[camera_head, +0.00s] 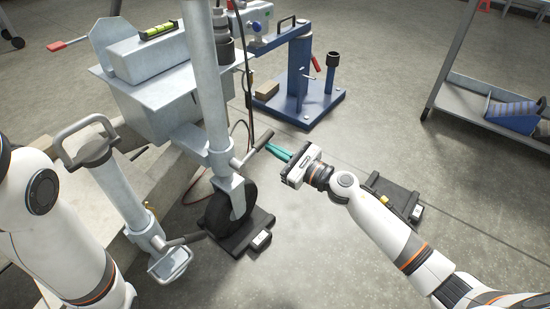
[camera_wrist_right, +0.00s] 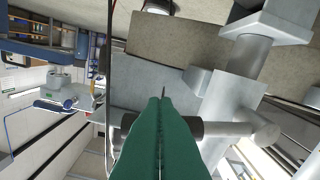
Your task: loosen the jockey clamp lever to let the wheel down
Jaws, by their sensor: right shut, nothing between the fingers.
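The jockey wheel (camera_head: 218,212) is a black tyre under a grey vertical tube (camera_head: 205,85), standing over a dark flat pad. A clamp lever with a dark grip (camera_head: 262,140) sticks out to the right from the lower tube. My right gripper (camera_head: 271,149) has teal fingers, shut and empty, with the tips close beside the grip. In the right wrist view the shut fingers (camera_wrist_right: 162,105) overlap the dark grip (camera_wrist_right: 188,128), which joins a grey fitting at right. I cannot tell whether they touch it. My left arm shows at the left edge; its gripper is out of view.
A grey post with a loop handle (camera_head: 92,150) and its own lever stands left of the wheel. A blue stand (camera_head: 300,105) is behind. A dark pad (camera_head: 393,200) lies beyond my right forearm. The floor at front centre is clear.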

